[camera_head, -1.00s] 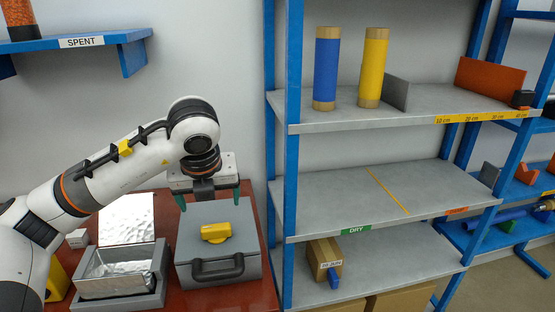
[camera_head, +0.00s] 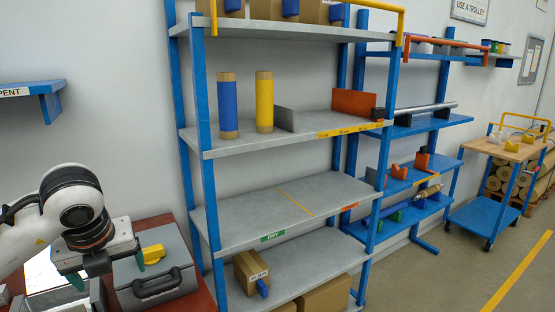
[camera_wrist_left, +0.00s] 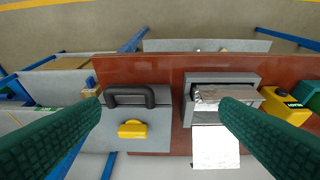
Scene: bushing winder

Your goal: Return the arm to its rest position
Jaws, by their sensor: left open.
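My left arm comes in at the lower left of the head view. Its gripper (camera_head: 108,270) hangs open and empty, its green fingers apart, beside the left part of the grey case (camera_head: 178,257). In the left wrist view the two open fingers (camera_wrist_left: 160,106) frame the case (camera_wrist_left: 109,138) and the foil-lined box (camera_wrist_left: 243,80), with nothing between them. A yellow block (camera_head: 153,250) is on top of the case, clear of the fingers. My right gripper is not in view.
The red bench (camera_head: 203,298) carries the case and foil box. A blue-post rack with grey shelves (camera_head: 265,207) stands close on the right, holding a blue tube (camera_head: 228,107) and yellow tube (camera_head: 264,103). A blue shelf (camera_head: 28,89) hangs above the arm. Open floor (camera_head: 425,285) lies farther right.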

